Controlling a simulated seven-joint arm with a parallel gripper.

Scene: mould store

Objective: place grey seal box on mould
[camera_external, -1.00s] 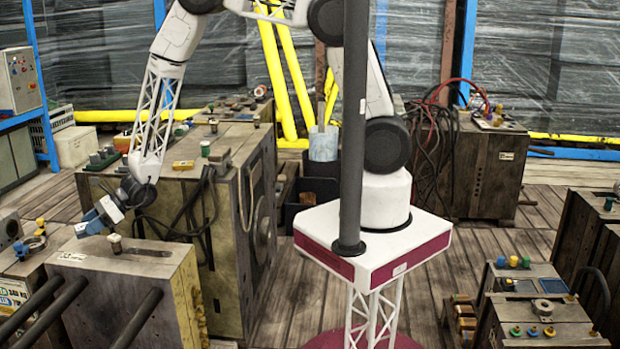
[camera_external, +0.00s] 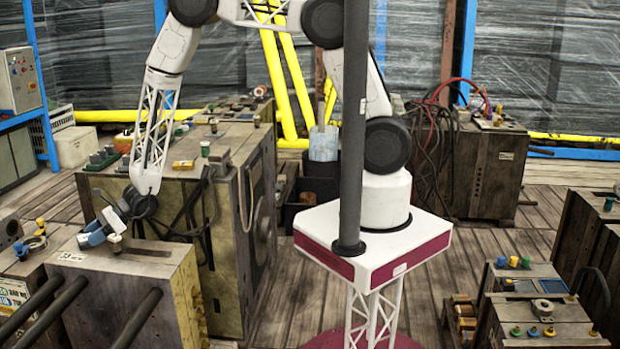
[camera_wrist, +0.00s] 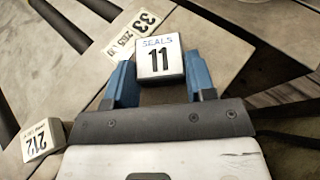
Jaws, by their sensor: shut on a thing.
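The grey seal box (camera_wrist: 160,62), with a pale top marked "SEALS 11", sits between the two blue fingers of my gripper (camera_wrist: 160,78) in the wrist view. My gripper is shut on it. In the external view my gripper (camera_external: 101,231) is low over the back edge of the wooden mould (camera_external: 150,262) at the front left. Its fingers partly hide the box there. The mould's top also shows below the box in the wrist view (camera_wrist: 218,38). I cannot tell whether the box touches it.
A label marked "33" (camera_wrist: 133,33) lies beside the box on the mould. A small pale block marked "212" (camera_wrist: 43,138) is at the lower left. Dark bars (camera_external: 138,318) cross the mould's front. A larger wooden block (camera_external: 225,160) with items on top stands behind.

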